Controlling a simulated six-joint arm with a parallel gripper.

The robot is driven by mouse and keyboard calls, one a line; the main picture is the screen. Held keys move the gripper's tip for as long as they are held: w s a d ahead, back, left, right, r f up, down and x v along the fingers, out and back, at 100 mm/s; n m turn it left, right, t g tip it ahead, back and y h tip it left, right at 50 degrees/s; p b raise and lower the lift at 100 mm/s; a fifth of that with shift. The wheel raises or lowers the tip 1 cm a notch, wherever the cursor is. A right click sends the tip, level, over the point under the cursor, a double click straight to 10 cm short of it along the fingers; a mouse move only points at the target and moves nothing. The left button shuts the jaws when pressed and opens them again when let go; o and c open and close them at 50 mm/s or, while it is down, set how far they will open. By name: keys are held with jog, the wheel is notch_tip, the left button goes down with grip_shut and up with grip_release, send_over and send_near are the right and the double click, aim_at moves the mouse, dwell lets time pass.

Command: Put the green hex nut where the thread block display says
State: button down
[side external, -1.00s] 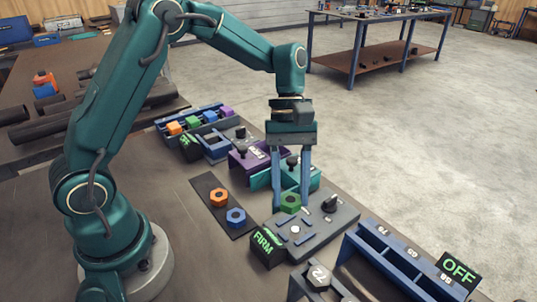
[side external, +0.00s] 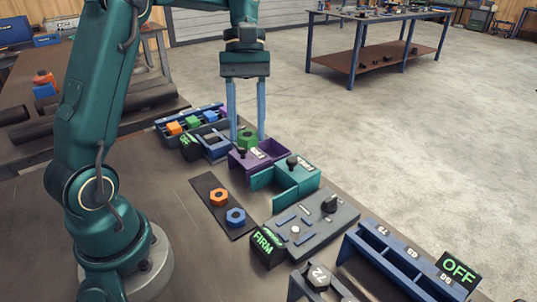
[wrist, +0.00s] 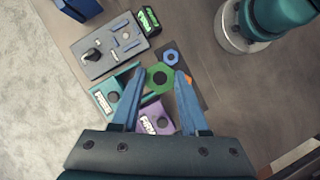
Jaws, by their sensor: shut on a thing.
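My gripper (side external: 247,135) is shut on the green hex nut (side external: 248,141) and holds it up in the air. In the side view it overlaps the left end of the purple bin (side external: 272,149). The nut (wrist: 158,78) also shows between the fingertips in the wrist view. The teal bin (side external: 300,184) stands between the block and the purple bin.
A dark mat (side external: 216,197) holds an orange nut (side external: 191,197) and a blue nut (side external: 236,217). A blue rack (side external: 205,119) with coloured blocks lies behind. A numbered blue stand (side external: 395,262) and an OFF display (side external: 459,267) are at front right.

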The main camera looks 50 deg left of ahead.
dwell(0.3)
jog(key=w+a+f+n+t, duration=0.3)
jog(key=w+a+n, duration=0.1)
jog(key=n, duration=0.5)
jog(key=w+a+f+n+t+y, duration=0.1)
jog(key=w+a+f+n+t, duration=0.2)
jog(key=w+a+n, duration=0.2)
jog(key=w+n, duration=0.2)
jog(key=n, duration=0.2)
jog(key=shift+w+a+f+n+t+y, duration=0.15)
jog(key=shift+w+f+n+t+y, duration=0.15)
jog(key=shift+n+t, duration=0.1)
jog(key=shift+f, duration=2.1)
jog(key=shift+f, duration=1.3)
